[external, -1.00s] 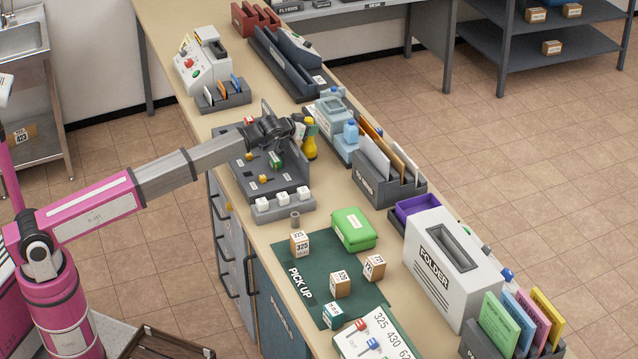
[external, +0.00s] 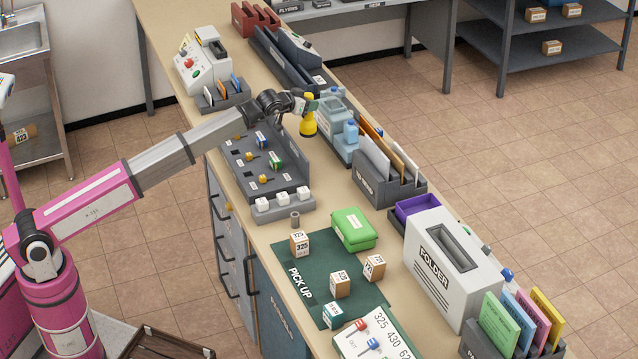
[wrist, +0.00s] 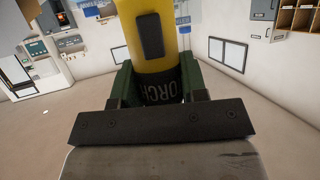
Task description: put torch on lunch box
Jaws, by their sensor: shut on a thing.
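The torch (external: 308,124) is yellow with a dark part, and my gripper (external: 309,104) is shut on it, holding it above the far side of the counter. In the wrist view the yellow torch (wrist: 158,40) stands between the green fingers of my gripper (wrist: 158,85), with part of a dark label reading "ORCH" showing. The lunch box (external: 353,229) is green and shut, and sits on the counter at the edge of the dark green pick-up mat, nearer the camera and right of my gripper. It does not show in the wrist view.
A grey sorting panel (external: 262,160) with small coloured pieces lies below my arm. Light blue bottles and trays (external: 345,135) and a grey file holder (external: 385,180) line the right edge. Small boxes (external: 341,284) lie on the mat (external: 310,262). A large white folder box (external: 447,265) stands right of the lunch box.

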